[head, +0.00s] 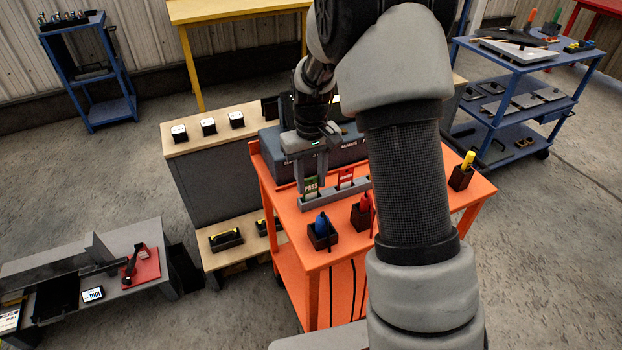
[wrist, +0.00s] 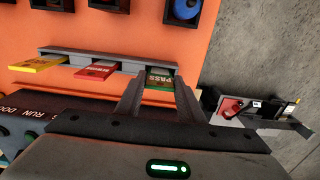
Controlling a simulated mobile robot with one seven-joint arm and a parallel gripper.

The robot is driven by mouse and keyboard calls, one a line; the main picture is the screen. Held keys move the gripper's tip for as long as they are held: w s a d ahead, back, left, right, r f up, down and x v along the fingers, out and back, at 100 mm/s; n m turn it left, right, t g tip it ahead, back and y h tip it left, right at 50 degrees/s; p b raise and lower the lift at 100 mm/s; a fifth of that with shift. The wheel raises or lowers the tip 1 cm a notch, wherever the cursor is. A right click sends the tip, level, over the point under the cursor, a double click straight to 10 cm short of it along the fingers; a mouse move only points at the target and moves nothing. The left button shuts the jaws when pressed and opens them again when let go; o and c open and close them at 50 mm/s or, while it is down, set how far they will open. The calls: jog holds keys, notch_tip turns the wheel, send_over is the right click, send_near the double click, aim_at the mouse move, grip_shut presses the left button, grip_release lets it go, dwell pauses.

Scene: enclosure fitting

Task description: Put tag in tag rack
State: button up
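A green PASS tag (head: 311,186) is between the fingers of my gripper (head: 311,183), at one end of the grey tag rack (head: 334,195) on the orange cart. In the wrist view the green tag (wrist: 159,80) sits tightly between the fingertips (wrist: 160,84), which appear to touch its side edges. It is at the right end of the rack (wrist: 110,61) there. Its lower edge is over or in the rack; how deep it sits I cannot tell. A red tag (wrist: 102,72) and a yellow tag (wrist: 36,64) stand in the other places.
The orange cart top (head: 405,235) also bears small black holders with a blue tool (head: 322,226), a red tool (head: 364,205) and a yellow tool (head: 467,162). A grey box with labels (head: 350,148) stands behind the rack. My arm covers part of the cart.

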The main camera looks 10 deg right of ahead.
jog(key=o, duration=0.3)
jog(key=shift+o, duration=0.2)
